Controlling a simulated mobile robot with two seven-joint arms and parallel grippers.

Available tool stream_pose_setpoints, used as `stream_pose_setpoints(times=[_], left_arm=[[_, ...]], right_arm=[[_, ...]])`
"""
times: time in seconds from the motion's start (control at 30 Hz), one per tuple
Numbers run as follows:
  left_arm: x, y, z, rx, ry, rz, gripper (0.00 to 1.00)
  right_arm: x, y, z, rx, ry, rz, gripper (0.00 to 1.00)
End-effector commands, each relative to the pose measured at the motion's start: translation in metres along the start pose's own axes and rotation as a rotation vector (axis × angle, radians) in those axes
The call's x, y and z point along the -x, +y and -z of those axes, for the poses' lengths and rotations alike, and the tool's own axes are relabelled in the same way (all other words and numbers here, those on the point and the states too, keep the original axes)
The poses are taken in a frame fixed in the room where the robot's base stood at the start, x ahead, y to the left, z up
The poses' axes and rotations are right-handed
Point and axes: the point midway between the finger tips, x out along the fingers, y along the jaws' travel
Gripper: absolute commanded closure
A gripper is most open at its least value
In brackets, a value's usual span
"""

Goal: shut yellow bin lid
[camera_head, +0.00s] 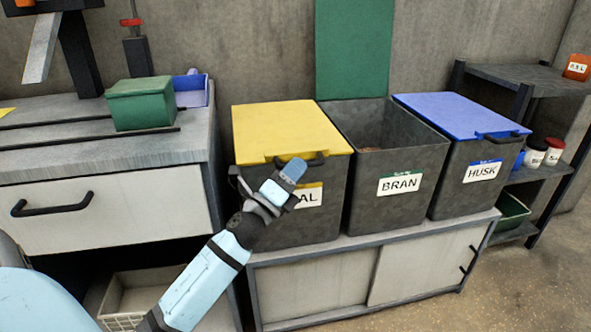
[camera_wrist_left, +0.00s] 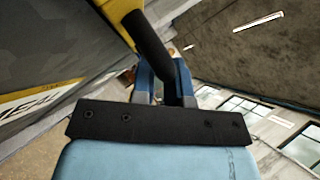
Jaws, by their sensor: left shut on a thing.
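The yellow lid (camera_head: 285,125) lies over the top of the left bin (camera_head: 325,215), looking flat, with no clear gap at its front edge. The bin's label is partly hidden by my arm, with "AL" readable. A dark handle (camera_head: 313,160) sits at the lid's front edge. My left gripper (camera_head: 291,170) is at this handle. In the left wrist view, the dark handle bar (camera_wrist_left: 152,42) runs between the blue fingers (camera_wrist_left: 162,82), which are shut on it. A yellow part of the lid (camera_wrist_left: 118,10) shows beside it. My right gripper is out of view.
The BRAN bin (camera_head: 365,195) is open, its green lid (camera_head: 354,50) upright behind it. The HUSK bin (camera_head: 458,180) has its blue lid (camera_head: 455,114) down. A counter with a green box (camera_head: 140,106) stands left, a dark shelf (camera_head: 545,78) right.

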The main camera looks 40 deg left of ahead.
Motion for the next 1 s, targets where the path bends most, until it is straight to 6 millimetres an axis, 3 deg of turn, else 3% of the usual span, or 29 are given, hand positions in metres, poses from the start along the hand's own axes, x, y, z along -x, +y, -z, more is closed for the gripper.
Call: stream_pose_setpoints(times=[0.03,0.27,0.3,0.4,1.0], left_arm=[[0.0038,0.0116,0.0030,0.003,0.001,-0.025,1.00],[0.0051,0.0127,0.0046,0.005,0.003,-0.027,1.00],[0.0054,0.0130,0.0049,0.005,0.004,-0.028,0.76],[0.0053,0.0126,0.0052,0.004,0.005,-0.026,0.60],[0.0010,0.0175,0.0037,0.004,0.008,-0.015,0.60]], right_arm=[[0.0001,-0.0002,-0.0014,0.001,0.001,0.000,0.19],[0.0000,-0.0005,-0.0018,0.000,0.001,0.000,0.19],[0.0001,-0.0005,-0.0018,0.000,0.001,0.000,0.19],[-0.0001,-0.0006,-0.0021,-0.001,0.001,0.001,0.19],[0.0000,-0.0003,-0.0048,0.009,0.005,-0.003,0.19]])
